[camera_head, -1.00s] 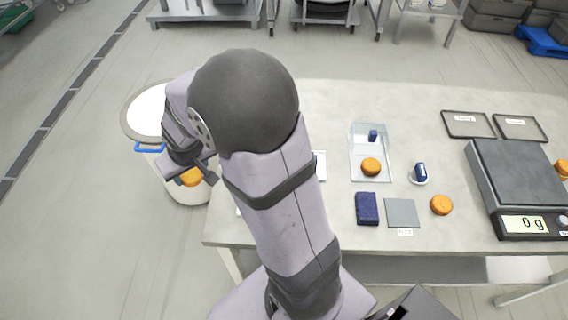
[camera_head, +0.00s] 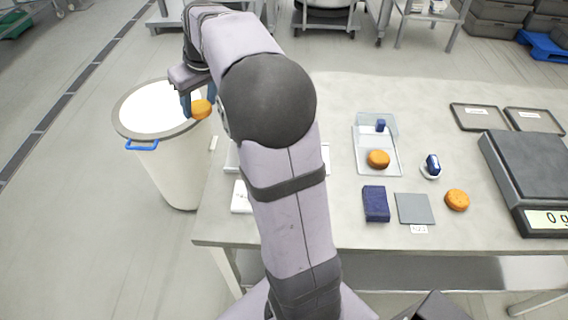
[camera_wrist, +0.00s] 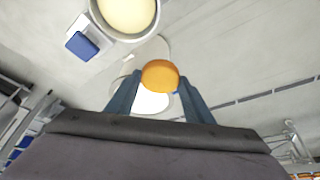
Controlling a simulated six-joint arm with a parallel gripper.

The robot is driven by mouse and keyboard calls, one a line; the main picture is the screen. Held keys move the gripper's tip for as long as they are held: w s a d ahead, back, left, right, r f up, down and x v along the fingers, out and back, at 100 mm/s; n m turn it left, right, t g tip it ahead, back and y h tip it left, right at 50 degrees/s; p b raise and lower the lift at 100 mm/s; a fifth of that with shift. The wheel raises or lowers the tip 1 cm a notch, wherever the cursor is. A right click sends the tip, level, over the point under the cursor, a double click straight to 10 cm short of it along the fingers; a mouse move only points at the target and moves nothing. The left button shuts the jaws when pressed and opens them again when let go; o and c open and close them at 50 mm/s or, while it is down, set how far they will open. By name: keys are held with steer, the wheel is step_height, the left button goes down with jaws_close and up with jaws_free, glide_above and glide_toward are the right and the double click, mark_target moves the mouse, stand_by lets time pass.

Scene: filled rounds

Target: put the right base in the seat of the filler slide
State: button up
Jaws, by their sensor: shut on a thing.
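My gripper (camera_head: 199,106) is shut on an orange round base (camera_head: 202,109) and holds it near the right side of the white bin's opening. In the wrist view the base (camera_wrist: 160,75) sits between the two blue fingertips (camera_wrist: 155,95). On the table, a clear tray-like piece (camera_head: 391,170) with a blue block (camera_head: 381,126) at its far end carries another orange round (camera_head: 378,159); it may be the filler slide, but its seat is not clear. A third orange round (camera_head: 457,200) lies on the table to the right.
The bin (camera_head: 165,170) stands left of the table. A dark blue pad (camera_head: 375,204), a grey square (camera_head: 414,209), a small blue-and-white item (camera_head: 432,165) and a scale (camera_head: 525,170) are on the table. My arm hides white items at the table's left.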

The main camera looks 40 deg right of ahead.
steer(key=d+r+b, duration=0.4)
steer(key=d, duration=0.1)
steer(key=s+d+b, duration=0.8)
steer(key=s+b, duration=0.1)
steer(key=s, duration=0.1)
steer(key=s+f+b, duration=0.4)
steer(key=s+f, duration=0.2)
steer(key=s, duration=0.1)
steer(key=shift+d, duration=0.15)
steer(key=shift+f+b, duration=2)
steer(key=shift+f, duration=3)
steer(key=shift+f, duration=0.2)
steer(key=o, duration=0.5)
steer(key=shift+c, duration=0.2)
steer(key=shift+r, duration=0.15)
